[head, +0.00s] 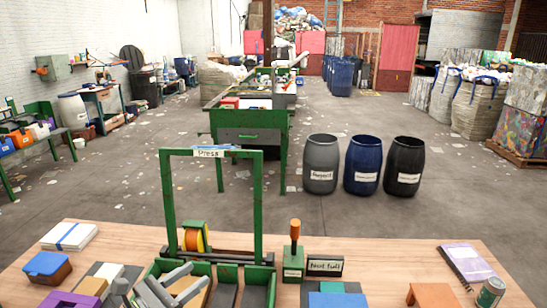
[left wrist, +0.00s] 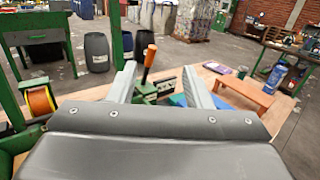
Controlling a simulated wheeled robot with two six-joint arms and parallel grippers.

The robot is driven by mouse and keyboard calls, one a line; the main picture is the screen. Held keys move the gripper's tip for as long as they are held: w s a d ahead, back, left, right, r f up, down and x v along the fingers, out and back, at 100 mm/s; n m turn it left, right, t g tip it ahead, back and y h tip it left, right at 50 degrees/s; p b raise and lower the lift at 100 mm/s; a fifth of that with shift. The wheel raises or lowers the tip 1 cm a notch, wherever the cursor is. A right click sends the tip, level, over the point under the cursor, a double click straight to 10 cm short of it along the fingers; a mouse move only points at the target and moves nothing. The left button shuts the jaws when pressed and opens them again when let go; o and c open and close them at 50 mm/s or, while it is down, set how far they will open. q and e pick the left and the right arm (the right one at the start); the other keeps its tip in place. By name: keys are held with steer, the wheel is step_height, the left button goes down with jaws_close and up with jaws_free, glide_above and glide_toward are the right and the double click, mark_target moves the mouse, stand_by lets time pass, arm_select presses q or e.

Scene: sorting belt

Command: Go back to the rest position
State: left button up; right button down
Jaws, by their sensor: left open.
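My left gripper (head: 191,277) is low over the near part of the table in the head view, above the green press frame's base. Its two grey fingers are apart, and nothing is seen held between them. In the left wrist view, the gripper (left wrist: 160,78) also shows open, with the orange-handled lever (left wrist: 148,62) seen between the fingers but farther off. My right gripper is in neither view.
Bare wood (head: 390,260) lies between.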

arm_select(q)
steer(key=s+a+r+n+t+y, duration=0.2)
steer(key=a+n+t+y, duration=0.3)
steer(key=n, duration=0.6)
steer(key=s+a+r+n+t+y, duration=0.25)
steer(key=a+n+y, duration=0.35)
steer(key=n+y, duration=0.3)
steer(key=s+a+f+n+g+y, duration=0.35)
steer(key=s+f+n, duration=0.2)
steer(key=n, duration=0.35)
steer(key=s+a+f+n+g+y, duration=0.2)
steer(key=s+a+f+n+g, duration=0.35)
steer(key=n, duration=0.35)
steer(key=s+d+f+n+g+h, duration=0.35)
steer(key=s+f, duration=0.25)
steer(key=s, duration=0.2)
steer(key=s+d+f+n+g+h, duration=0.25)
steer(key=s+d+f+g, duration=0.25)
steer(key=s, duration=0.3)
step_height(320, 180, down, 26)
steer(key=a+f+g+b, duration=0.1)
steer(key=a+g+b, duration=0.1)
steer(key=s+d+f+b, duration=0.1)
steer(key=s+f+b, duration=0.1)
steer(key=s+f, duration=1.3)
step_height(320, 180, down, 2)
steer(key=shift+d+f+g, duration=0.15)
steer(key=shift+g, duration=0.25)
